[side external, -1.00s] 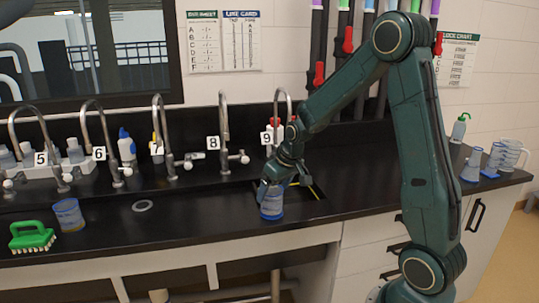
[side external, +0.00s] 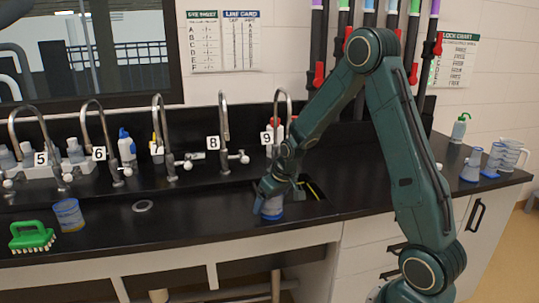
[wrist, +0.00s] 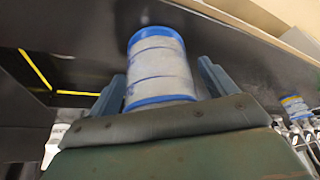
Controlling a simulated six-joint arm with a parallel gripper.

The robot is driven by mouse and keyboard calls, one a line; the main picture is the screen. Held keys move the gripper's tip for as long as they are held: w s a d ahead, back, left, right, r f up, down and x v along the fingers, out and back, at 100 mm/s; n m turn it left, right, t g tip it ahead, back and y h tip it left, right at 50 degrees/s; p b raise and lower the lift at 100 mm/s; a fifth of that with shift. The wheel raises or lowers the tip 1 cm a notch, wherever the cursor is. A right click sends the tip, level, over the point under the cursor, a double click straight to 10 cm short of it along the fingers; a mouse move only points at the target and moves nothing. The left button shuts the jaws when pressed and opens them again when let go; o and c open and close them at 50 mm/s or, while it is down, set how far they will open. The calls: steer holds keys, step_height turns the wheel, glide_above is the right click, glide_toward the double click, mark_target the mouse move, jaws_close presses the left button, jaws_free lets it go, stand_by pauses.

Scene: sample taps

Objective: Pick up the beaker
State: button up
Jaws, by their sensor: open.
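A pale beaker with blue bands (side external: 272,210) stands on the black counter below tap 9. It fills the middle of the wrist view (wrist: 158,62). My gripper (side external: 271,190) reaches down to it from above and behind, and hides its upper part in the side view. In the wrist view my gripper (wrist: 160,80) is open, with one finger on each side of the beaker. I cannot tell whether either finger touches it. A similar blue-rimmed beaker (side external: 68,214) stands at the far left of the counter.
A green brush (side external: 32,237) lies at the left front. Several taps line the back, with a bottle (side external: 126,147) among them. A sink opening (side external: 313,188) lies just right of my gripper. Blue labware (side external: 473,165) stands at the right end. The counter between is mostly clear.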

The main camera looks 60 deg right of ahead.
stand_by(0.5)
steer(key=c, duration=1)
step_height(320, 180, up, 20)
steer(key=shift+f, duration=0.1)
stand_by(0.6)
